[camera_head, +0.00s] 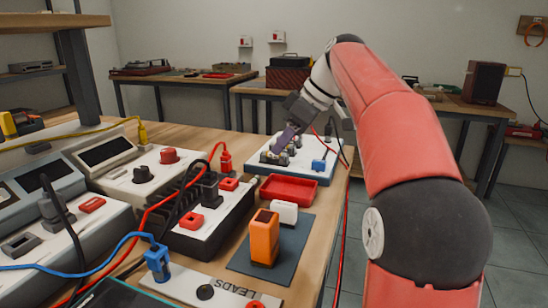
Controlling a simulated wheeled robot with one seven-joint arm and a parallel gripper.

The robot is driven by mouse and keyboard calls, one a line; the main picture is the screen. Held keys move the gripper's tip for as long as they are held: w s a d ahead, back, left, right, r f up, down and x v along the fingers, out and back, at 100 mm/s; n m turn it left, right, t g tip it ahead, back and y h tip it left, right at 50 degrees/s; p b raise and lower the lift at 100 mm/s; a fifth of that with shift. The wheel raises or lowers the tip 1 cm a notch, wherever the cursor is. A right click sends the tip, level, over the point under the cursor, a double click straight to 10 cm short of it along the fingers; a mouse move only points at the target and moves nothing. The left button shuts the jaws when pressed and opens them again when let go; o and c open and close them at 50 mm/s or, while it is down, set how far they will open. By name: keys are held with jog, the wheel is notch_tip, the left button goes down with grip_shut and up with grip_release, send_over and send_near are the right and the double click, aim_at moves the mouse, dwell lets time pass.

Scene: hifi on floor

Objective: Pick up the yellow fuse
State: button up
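My gripper (280,146) reaches down from the upper right over a white board (316,172) on the far part of the bench. Its purple-grey fingers point down and left, with their tips among small dark and pale yellowish parts (268,157) on the board. I cannot make out which of these is the yellow fuse. The fingers hide part of the board, and the view is too small to show whether they are apart, or touching or holding anything.
A blue block (318,165) sits on the board's right. A red tray (288,189) is in front, then an orange meter (264,238) and white block (284,211) on a dark mat (284,262). Red, blue and yellow cables and instruments crowd the left. Open floor lies right.

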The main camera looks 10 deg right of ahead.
jog(key=shift+x, duration=1)
grip_shut()
jog(key=shift+r, duration=0.15)
